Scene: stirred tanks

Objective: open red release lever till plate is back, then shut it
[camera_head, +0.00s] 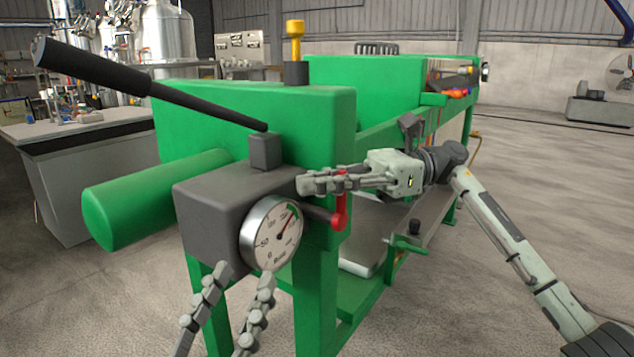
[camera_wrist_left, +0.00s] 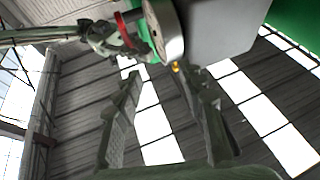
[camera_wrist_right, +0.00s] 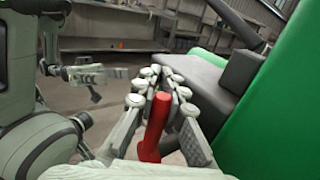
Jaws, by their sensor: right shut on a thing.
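The red release lever (camera_head: 340,203) sticks out from the side of the grey pump block (camera_head: 215,208), beside the round pressure gauge (camera_head: 271,233). My right gripper (camera_head: 315,181) is shut on the red lever; in the right wrist view the lever (camera_wrist_right: 156,127) stands between its fingers (camera_wrist_right: 158,92). My left gripper (camera_head: 232,290) is open and empty, below and in front of the gauge. The left wrist view shows its two spread fingers (camera_wrist_left: 165,85) under the gauge (camera_wrist_left: 163,30). The plate cannot be made out clearly.
A long black pump handle (camera_head: 100,68) rises to the left above the block. A green cylinder (camera_head: 155,198) juts left from the green press frame (camera_head: 260,110). A grey bench (camera_head: 80,140) stands behind at left. Open floor lies at right.

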